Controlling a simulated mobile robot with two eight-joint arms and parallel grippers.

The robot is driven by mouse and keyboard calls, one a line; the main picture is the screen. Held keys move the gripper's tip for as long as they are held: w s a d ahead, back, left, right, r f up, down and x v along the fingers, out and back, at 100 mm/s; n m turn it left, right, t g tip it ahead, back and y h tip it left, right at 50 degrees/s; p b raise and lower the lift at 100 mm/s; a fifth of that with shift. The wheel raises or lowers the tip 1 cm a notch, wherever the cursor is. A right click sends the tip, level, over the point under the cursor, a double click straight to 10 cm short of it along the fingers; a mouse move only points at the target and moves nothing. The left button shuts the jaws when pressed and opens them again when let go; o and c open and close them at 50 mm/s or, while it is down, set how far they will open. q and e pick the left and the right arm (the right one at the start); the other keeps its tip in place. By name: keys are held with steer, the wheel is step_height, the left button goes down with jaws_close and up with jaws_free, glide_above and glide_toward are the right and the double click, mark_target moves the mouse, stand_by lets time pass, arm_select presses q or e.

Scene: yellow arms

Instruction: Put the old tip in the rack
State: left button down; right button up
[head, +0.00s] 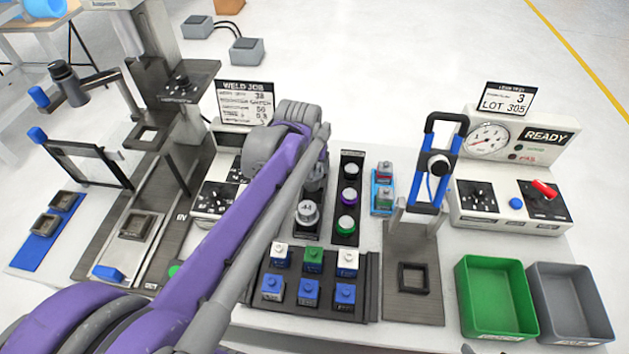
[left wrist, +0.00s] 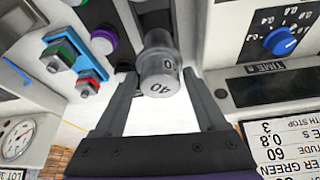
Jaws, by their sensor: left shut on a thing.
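The gripper's fingers are mostly hidden there by the arm. A black strip (head: 352,156), apparently the rack, stands just right of the tip and holds white, purple and green round pieces.
A black block tray (head: 373,300) lies in front. A blue tray (head: 383,213) with red- and green-topped parts is right of the strip, before a blue-handled press (head: 443,150). Green (head: 497,335) and grey (head: 573,340) bins stand right. A WELD JOB sign (head: 245,103) stands behind.

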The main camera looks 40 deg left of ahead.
mark_target(313, 179)
arm_select(q)
steer(key=shift+f, duration=2.85)
steer(key=shift+w, duration=0.1)
steer(key=shift+f+b, duration=0.15)
steer(key=shift+b, duration=0.15)
jaws_free()
